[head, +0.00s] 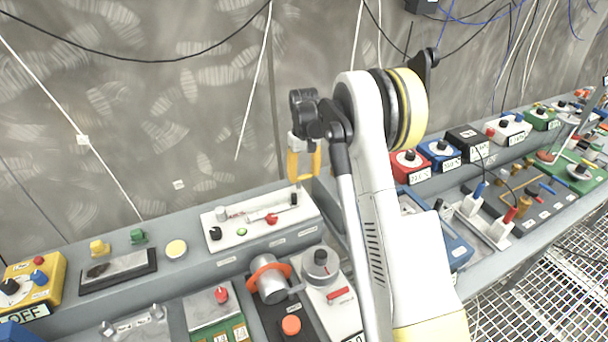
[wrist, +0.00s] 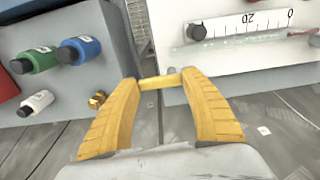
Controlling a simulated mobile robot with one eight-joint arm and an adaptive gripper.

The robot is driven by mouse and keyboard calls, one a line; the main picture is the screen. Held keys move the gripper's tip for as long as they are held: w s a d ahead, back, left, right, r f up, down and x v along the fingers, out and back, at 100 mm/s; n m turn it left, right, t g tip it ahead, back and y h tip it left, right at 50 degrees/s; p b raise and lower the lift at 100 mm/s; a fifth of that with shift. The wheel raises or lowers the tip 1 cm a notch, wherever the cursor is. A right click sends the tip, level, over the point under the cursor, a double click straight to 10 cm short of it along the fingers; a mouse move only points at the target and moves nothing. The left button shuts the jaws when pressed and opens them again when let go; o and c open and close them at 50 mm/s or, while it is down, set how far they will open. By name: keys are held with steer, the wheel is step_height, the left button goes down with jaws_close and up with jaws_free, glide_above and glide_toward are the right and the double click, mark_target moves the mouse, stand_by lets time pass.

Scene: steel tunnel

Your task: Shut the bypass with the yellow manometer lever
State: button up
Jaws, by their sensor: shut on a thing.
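My gripper (head: 304,178) is above the back right end of the white manometer panel (head: 255,228). In the wrist view my yellow fingers (wrist: 160,80) are shut on a short yellow bar, the lever (wrist: 158,83), which spans the gap between their tips. The same panel (wrist: 250,60) shows upside down at the upper right, with a printed scale and a black knob (wrist: 197,32). In the head view the lever is too small to tell apart from my yellow fingers. Its angle to the pipe is not clear.
A box with green (wrist: 35,60) and blue (wrist: 80,50) knobs stands left in the wrist view. In the head view, a steel cylinder with an orange ring (head: 270,278) is in front of the panel. Red (head: 408,165) and blue (head: 440,152) boxes stand right of my arm.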

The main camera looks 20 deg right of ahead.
mark_target(304, 176)
steer(key=o, duration=1.2)
steer(key=shift+c, duration=0.2)
step_height(304, 176, up, 12)
